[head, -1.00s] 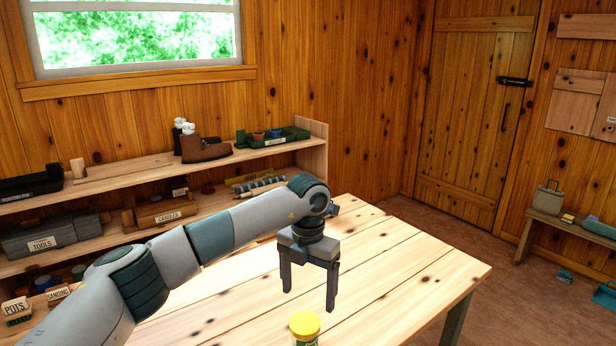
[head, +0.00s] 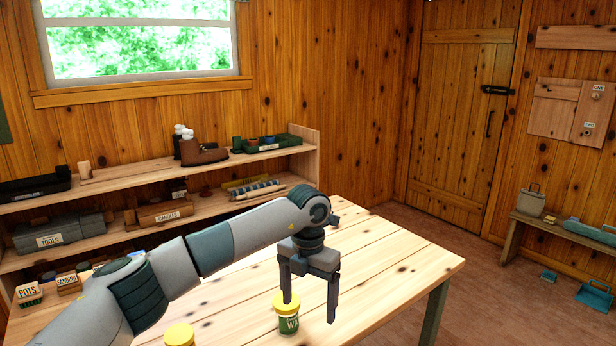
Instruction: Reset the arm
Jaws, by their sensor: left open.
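My left arm comes in from the lower left and stretches over the wooden table (head: 400,270). Its left gripper (head: 309,310) points down, open, with nothing seen between its two fingers. A green can with a yellow lid (head: 289,325) stands on the table, partly behind the left finger; how far apart they are in depth I cannot tell. A second yellow-lidded can (head: 180,335) shows at the bottom edge, mostly cut off. My right gripper is not in view.
A shelf (head: 110,235) along the back wall holds boots, a toolbox, candles and labelled boxes. A low bench (head: 560,228) stands at the right wall, with a blue dustpan (head: 592,296) on the floor. The table's right part is clear.

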